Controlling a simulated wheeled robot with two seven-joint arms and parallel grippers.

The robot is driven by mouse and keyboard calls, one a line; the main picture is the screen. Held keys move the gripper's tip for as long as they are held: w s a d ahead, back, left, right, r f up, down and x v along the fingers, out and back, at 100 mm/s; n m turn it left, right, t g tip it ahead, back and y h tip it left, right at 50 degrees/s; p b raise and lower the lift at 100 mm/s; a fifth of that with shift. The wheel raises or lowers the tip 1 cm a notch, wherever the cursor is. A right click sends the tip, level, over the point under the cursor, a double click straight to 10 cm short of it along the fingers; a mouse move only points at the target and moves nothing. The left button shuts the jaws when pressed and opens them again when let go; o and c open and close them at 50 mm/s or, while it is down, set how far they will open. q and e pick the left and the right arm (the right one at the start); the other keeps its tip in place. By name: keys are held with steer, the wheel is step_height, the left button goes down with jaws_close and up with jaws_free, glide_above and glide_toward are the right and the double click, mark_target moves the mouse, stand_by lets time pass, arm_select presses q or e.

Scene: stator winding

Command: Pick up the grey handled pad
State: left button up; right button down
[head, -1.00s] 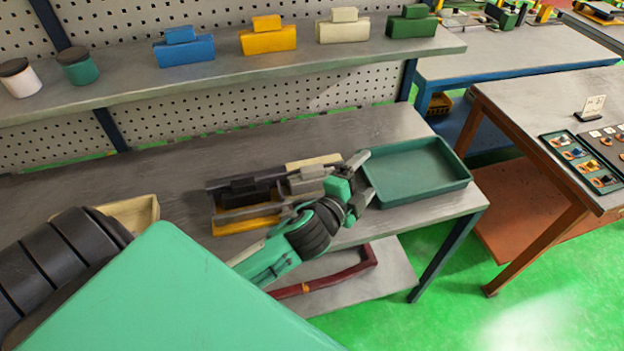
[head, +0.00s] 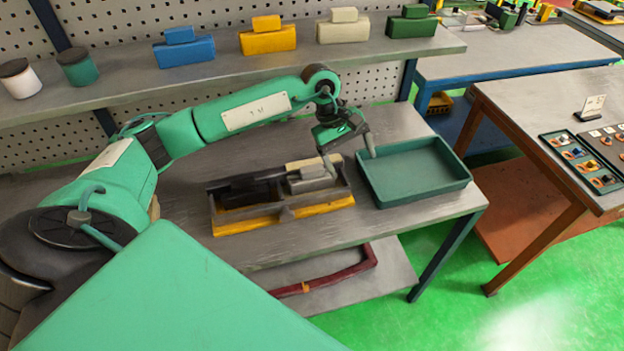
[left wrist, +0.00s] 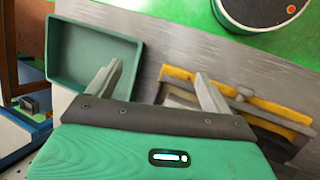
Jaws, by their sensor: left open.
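The grey handled pad (head: 312,180) sits in the right part of a dark-walled rack with yellow edging (head: 325,205) on the bench. A cream pad (head: 313,162) is just behind it, and a black handled pad (head: 250,188) is to its left. My left gripper (head: 348,156) is open and empty, above the bench between the rack and the green tray. Its left finger reaches near the grey pad's right end in the picture; I cannot tell the height gap. In the left wrist view the spread fingers (left wrist: 156,78) partly hide the rack (left wrist: 245,95). My right gripper is not in view.
An empty green tray (head: 415,172) stands right of the rack; it also shows in the left wrist view (left wrist: 92,55). A shelf (head: 230,75) behind the bench carries coloured handled blocks and two jars. Bare bench lies in front of and left of the rack.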

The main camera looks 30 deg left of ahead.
arm_select(q)
steer(key=a+r+y, duration=0.3)
steer(key=a+y, duration=0.2)
steer(key=a, duration=0.7)
steer(key=m+p, duration=0.1)
steer(key=p, duration=0.2)
glide_above(312, 168)
steer(key=shift+g, duration=0.3)
steer(key=f, duration=0.8)
steer(key=shift+s+a+f, duration=0.25)
steer(key=shift+a+f, duration=0.1)
steer(key=shift+d+f+p, duration=0.2)
steer(key=shift+f+p, duration=0.3)
steer(key=shift+p, duration=0.15)
steer(key=f, duration=0.1)
steer(key=f+p, duration=0.2)
steer(key=shift+w+d, duration=0.15)
steer(key=shift+d, duration=0.1)
steer(key=shift+f, duration=0.7)
steer(key=c, duration=1.7)
steer(key=shift+w, duration=0.1)
steer(key=shift+c, duration=0.4)
steer(key=shift+r, duration=0.15)
